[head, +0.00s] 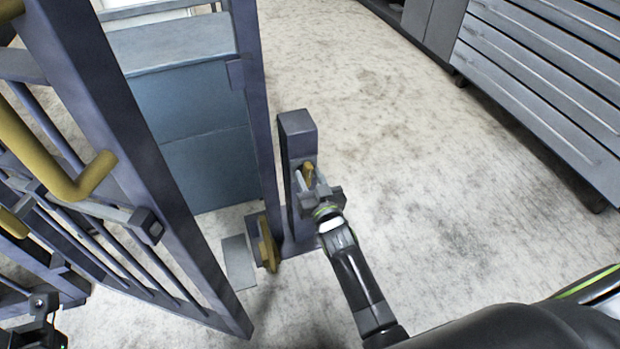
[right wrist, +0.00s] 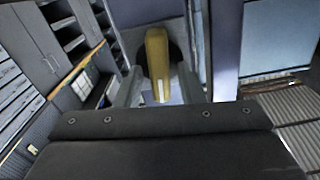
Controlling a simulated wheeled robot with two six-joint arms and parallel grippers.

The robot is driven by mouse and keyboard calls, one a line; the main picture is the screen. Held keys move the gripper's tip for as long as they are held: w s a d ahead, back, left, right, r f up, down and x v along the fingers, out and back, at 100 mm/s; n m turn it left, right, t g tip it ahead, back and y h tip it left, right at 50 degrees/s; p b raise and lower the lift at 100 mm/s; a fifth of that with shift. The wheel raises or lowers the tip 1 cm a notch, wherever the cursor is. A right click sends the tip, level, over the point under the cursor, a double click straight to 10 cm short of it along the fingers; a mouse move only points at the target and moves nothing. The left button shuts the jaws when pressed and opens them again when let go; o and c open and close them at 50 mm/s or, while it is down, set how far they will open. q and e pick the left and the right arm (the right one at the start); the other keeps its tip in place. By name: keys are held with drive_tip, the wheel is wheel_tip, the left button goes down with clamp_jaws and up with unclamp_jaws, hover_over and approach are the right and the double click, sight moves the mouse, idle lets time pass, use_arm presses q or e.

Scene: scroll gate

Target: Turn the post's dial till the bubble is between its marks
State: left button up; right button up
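The grey post (head: 297,130) stands upright near the middle of the head view. A yellow dial handle (head: 308,172) sits on its face. My right gripper (head: 311,181) is at the handle, with one finger on each side. In the right wrist view the yellow handle (right wrist: 157,60) stands upright before a dark round recess, between my parted fingers (right wrist: 158,88), with gaps showing on both sides. I cannot make out a bubble or its marks. Part of my left arm's end (head: 38,318) shows at the lower left edge; its fingers cannot be made out.
A barred gate (head: 150,200) with a yellow hooked handle (head: 75,180) fills the left. A second yellow part (head: 267,243) sits low by the post's foot. A blue-grey cabinet (head: 190,120) stands behind. Grey drawers (head: 550,80) stand at upper right; the floor between is clear.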

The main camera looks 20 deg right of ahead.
clamp_jaws()
drive_tip(key=shift+a+n, duration=0.1)
drive_tip(key=shift+n, duration=0.9)
drive_tip(key=shift+o, duration=0.9)
unclamp_jaws()
drive_tip(key=shift+s, duration=0.1)
